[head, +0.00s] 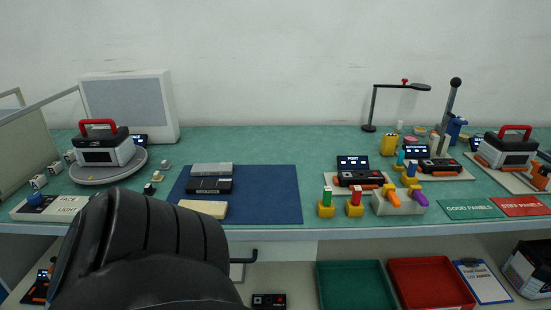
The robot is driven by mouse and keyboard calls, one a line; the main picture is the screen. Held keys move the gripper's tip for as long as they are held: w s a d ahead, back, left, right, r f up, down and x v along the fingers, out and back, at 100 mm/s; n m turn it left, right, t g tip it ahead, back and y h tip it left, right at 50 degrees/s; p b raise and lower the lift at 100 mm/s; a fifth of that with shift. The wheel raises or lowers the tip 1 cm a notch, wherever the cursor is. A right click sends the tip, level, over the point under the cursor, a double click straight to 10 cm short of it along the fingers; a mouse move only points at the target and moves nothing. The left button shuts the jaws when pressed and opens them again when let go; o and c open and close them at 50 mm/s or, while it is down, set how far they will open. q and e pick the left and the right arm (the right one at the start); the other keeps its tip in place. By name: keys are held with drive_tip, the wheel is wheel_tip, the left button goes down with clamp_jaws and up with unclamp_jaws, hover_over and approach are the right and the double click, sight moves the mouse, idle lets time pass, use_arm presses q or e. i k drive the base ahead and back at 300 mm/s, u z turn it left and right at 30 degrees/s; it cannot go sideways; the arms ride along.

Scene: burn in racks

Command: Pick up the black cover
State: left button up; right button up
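A flat black block (210,186) with small pale lettering on its front lies on the blue mat (265,195); it looks like the black cover. A grey block (211,169) lies just behind it and a cream block (203,208) in front of it, all close together. I cannot tell whether they touch. Neither of my grippers shows. A large black link of my own arm fills the lower left of the head view and hides the table front and part of the shelf below.
A round grey turntable (108,170) with a red-handled device (103,145) stands at left. Coloured pegs, displays and black-orange devices crowd the right side. Green (355,285) and red (430,283) trays sit below the table. The mat's right half is clear.

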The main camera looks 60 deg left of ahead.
sight(197, 186)
drive_tip(key=i, duration=0.6)
drive_tip(key=u, duration=3.6)
